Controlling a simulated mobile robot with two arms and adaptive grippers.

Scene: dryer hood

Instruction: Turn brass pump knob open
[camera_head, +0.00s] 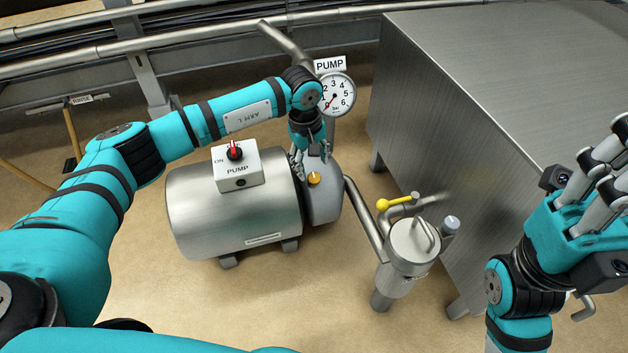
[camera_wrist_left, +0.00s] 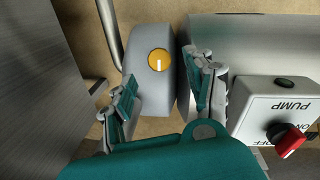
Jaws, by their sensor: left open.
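The brass pump knob (camera_head: 314,178) is a small round orange-yellow knob on the grey end housing of the steel pump. In the left wrist view the knob (camera_wrist_left: 158,60) has a white mark pointing toward the bottom of the picture. My left gripper (camera_head: 311,160) is open at the pump's end, close to the knob. In the left wrist view its two fingers (camera_wrist_left: 160,80) stand on either side, with the knob between and beyond them; no contact shows. My right gripper (camera_head: 604,165) is at the right edge, partly cut off, away from the pump.
A white PUMP box (camera_head: 237,172) with a red switch (camera_head: 234,150) sits on the steel pump (camera_head: 232,218). A PUMP gauge (camera_head: 337,94) stands behind. A yellow-handled valve (camera_head: 397,202) and a steel canister (camera_head: 413,245) are right of the pump, before a large steel cabinet (camera_head: 480,90).

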